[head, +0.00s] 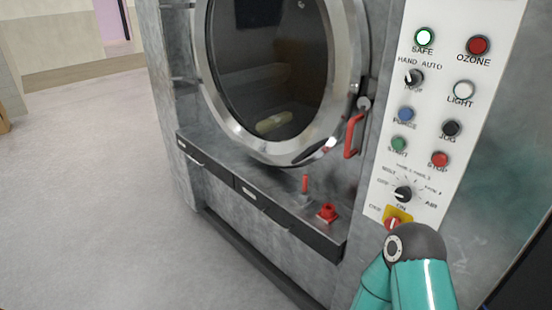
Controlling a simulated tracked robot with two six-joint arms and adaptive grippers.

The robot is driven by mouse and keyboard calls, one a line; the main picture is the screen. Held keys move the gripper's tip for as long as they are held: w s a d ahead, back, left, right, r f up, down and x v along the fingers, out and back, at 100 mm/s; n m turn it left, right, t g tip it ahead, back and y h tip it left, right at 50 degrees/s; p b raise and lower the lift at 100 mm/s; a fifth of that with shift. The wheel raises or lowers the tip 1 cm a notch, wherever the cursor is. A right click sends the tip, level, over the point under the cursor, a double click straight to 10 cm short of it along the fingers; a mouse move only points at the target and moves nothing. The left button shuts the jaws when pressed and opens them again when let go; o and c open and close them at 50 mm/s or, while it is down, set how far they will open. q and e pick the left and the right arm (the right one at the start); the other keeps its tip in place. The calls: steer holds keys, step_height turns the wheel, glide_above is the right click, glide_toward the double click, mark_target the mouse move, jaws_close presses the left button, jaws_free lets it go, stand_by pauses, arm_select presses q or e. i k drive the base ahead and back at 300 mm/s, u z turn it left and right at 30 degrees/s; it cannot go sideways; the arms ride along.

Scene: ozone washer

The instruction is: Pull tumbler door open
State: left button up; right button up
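The round tumbler door (270,75) has dark glass and a wide silver rim. It fills the upper middle of the head view, its top cut off, and looks closed against the grey machine front. A red handle (353,136) stands at the right side of the door, by a metal latch part. A teal arm of mine with a dark grey joint comes up from the lower right, below the control panel. No gripper fingers show on it, and my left gripper is out of view too.
The control panel (440,120) with buttons and knobs is right of the door. A ledge below the door carries a red lever (305,184) and a red knob (328,213). Grey floor (90,190) at left is clear.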

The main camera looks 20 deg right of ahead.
mark_target(344, 22)
steer(key=u, duration=0.45)
steer(key=i, duration=1.6)
steer(key=z, duration=0.75)
steer(key=k, duration=0.85)
steer(key=z, duration=0.2)
steer(key=i, duration=0.8)
steer(key=u, duration=0.1)
